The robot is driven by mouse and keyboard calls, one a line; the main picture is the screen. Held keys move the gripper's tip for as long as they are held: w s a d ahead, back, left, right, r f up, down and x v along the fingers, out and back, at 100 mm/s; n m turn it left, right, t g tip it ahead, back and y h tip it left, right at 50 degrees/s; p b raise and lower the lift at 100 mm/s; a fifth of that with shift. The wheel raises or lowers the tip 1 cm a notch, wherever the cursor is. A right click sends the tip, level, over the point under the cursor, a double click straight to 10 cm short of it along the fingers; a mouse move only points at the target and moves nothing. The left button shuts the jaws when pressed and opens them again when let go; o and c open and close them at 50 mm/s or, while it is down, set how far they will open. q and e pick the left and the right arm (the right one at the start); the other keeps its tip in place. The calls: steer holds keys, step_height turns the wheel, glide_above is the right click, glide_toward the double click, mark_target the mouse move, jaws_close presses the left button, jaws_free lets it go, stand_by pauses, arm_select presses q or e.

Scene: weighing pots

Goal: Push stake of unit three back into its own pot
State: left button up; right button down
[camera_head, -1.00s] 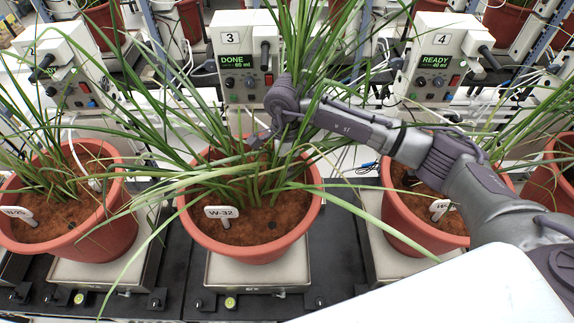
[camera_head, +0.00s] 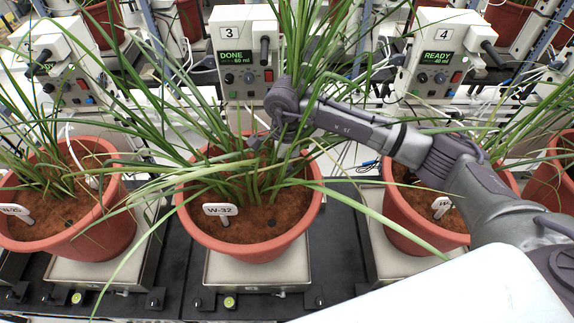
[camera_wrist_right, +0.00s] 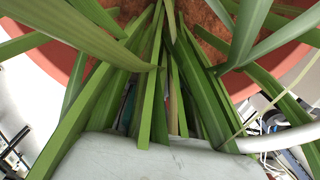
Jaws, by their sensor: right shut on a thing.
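The pot of unit three (camera_head: 250,244) is a terracotta pot with brown soil (camera_head: 250,226), long green leaves and a white label W-32 (camera_head: 220,210). It stands on a pale weighing plate. My right gripper (camera_head: 260,138) reaches in from the right, among the leaves at the pot's back rim. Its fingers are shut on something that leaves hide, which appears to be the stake. I cannot make out the stake or its tip in either view. In the right wrist view, leaves cover the fingers in front of the pot's rim (camera_wrist_right: 72,75) and the soil (camera_wrist_right: 205,22). My left gripper is not in view.
Controller 3 (camera_head: 238,52) shows DONE, 60 ml, behind the pot. Controller 4 (camera_head: 438,50) shows READY. Neighbouring pots stand at left (camera_head: 85,240) and right (camera_head: 412,232). A white tube (camera_wrist_right: 275,140) runs at the right of the wrist view. Leaves crowd my right arm.

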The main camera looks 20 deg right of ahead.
mark_target(287, 185)
steer(key=shift+f+b, duration=1.65)
steer(key=shift+f, duration=0.25)
steer(key=shift+s+f+b, duration=0.15)
steer(key=shift+f+b, duration=0.15)
steer(key=shift+f, duration=0.1)
steer(key=shift+s, duration=0.1)
steer(key=c, duration=0.9)
jaws_free()
steer(key=shift+d+f, duration=0.1)
steer(key=shift+c, duration=0.2)
steer(key=shift+w+r+p, duration=0.15)
steer(key=shift+r+p, duration=0.3)
steer(key=shift+r, duration=0.3)
steer(key=shift+w+r+p, duration=0.1)
steer(key=shift+r+p, duration=0.3)
steer(key=shift+r, duration=0.35)
steer(key=shift+r+p, duration=2.35)
steer(key=shift+r, duration=2.9)
